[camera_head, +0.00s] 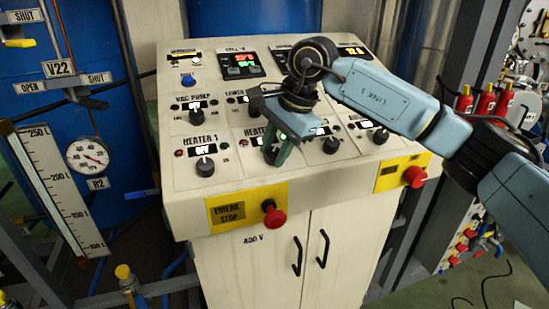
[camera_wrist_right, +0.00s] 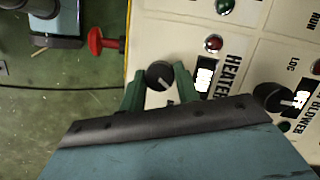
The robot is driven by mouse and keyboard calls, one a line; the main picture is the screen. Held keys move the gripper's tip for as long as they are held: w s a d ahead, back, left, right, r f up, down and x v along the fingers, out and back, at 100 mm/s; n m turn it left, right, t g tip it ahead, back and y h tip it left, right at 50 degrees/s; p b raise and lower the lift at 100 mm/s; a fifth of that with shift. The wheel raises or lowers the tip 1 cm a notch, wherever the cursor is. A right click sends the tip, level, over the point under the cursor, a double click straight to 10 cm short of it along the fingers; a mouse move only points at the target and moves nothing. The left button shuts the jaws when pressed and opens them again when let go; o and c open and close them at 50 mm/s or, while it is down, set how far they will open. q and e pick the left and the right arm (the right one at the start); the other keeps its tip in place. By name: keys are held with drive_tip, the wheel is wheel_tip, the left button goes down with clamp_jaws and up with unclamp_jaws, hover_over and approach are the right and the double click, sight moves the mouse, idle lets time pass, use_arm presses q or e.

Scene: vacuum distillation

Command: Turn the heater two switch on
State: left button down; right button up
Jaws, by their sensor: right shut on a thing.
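The heater two switch is a black round knob (camera_head: 271,155) in the lower row of the control panel (camera_head: 228,172), right of the Heater 1 knob (camera_head: 205,167). My right gripper (camera_head: 274,156) comes down from above, its green fingers around the knob. In the right wrist view the knob (camera_wrist_right: 160,75) sits between the two green fingertips (camera_wrist_right: 159,72), and the gripper is shut on it. A label reading HEATER and a small lit display (camera_wrist_right: 204,80) are beside it; the label's number is hidden. My left gripper is not in view.
Neighbouring knobs (camera_head: 331,145) stand close on the right. Red emergency-stop buttons (camera_head: 273,215) stick out from the panel's front edge, with another (camera_head: 415,176) farther right. A gauge (camera_head: 88,155) and a blue tank stand at the left.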

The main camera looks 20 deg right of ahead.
drive_tip(key=m+t+b, duration=0.1)
drive_tip(key=m+b, duration=0.1)
drive_tip(key=m, duration=0.1)
drive_tip(key=shift+f+m+y+b, duration=0.1)
drive_tip(key=shift+m+y+b, duration=0.2)
drive_tip(key=shift+b, duration=0.1)
drive_tip(key=shift+m+b, duration=0.35)
drive_tip(key=shift+m, duration=0.25)
drive_tip(key=shift+d+t, duration=0.1)
drive_tip(key=shift+t, duration=0.2)
drive_tip(key=o, duration=1)
drive_tip(key=v, duration=1.3)
drive_tip(key=shift+s+d+r, duration=0.1)
drive_tip(key=shift+r, duration=0.2)
drive_tip(key=shift+f, duration=0.1)
